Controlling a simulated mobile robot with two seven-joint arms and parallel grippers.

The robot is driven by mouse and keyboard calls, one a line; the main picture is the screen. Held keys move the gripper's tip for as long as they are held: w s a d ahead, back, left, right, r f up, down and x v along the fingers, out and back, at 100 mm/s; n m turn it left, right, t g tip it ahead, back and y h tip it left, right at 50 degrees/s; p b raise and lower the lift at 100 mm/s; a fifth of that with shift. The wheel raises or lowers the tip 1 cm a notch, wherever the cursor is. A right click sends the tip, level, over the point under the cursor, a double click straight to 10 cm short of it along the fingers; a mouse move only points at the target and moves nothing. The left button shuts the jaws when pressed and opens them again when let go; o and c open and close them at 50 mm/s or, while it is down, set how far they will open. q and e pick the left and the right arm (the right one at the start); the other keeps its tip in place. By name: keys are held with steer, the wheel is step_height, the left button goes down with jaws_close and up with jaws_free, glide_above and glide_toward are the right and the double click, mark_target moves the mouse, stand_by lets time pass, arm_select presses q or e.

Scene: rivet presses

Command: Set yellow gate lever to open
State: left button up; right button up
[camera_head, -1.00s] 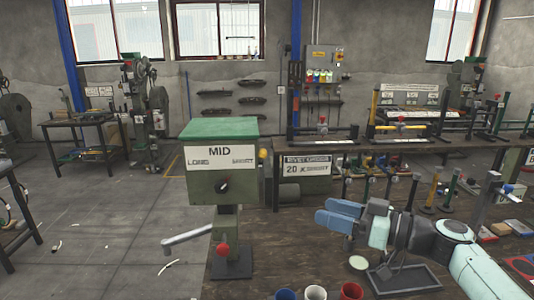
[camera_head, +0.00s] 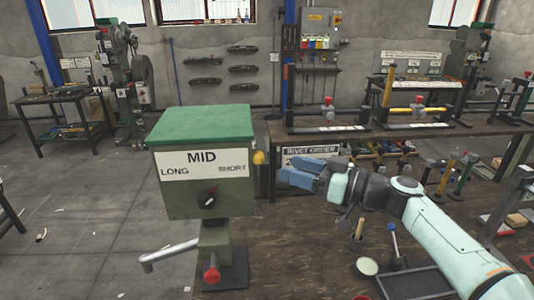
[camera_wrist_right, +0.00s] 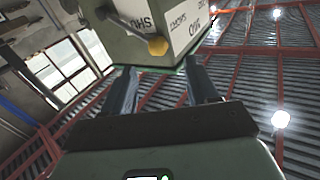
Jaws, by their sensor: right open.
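The yellow gate lever's round knob (camera_head: 258,157) sticks out from the right side of the green machine head (camera_head: 204,185), which is labelled MID, LONG and SHORT. In the right wrist view the knob (camera_wrist_right: 158,47) sits at the end of a thin dark arm, beside a white label partly reading SHU. My right gripper (camera_head: 304,172) has blue fingers and is open and empty, to the right of the knob and apart from it. In the right wrist view its fingers (camera_wrist_right: 162,72) point toward the machine, the knob showing between and beyond them. My left gripper is out of view.
A red knob (camera_head: 212,274) and a grey crank handle (camera_head: 168,253) sit low on the machine. A rivet order sign (camera_head: 312,151) is behind my right gripper. A dark tray (camera_head: 418,283) lies on the bench below my right arm.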

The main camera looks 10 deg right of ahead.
mark_target(257, 159)
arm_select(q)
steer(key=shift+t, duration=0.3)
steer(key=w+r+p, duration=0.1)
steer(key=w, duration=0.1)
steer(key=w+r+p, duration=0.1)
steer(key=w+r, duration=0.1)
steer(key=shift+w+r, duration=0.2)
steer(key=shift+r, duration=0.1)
arm_select(e)
steer(key=x, duration=0.7)
steer(key=shift+w+a, duration=0.25)
steer(key=shift+w, duration=0.15)
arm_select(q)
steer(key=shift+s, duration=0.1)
arm_select(e)
steer(key=shift+s+d, duration=0.1)
steer(key=shift+s, duration=0.1)
jaws_close()
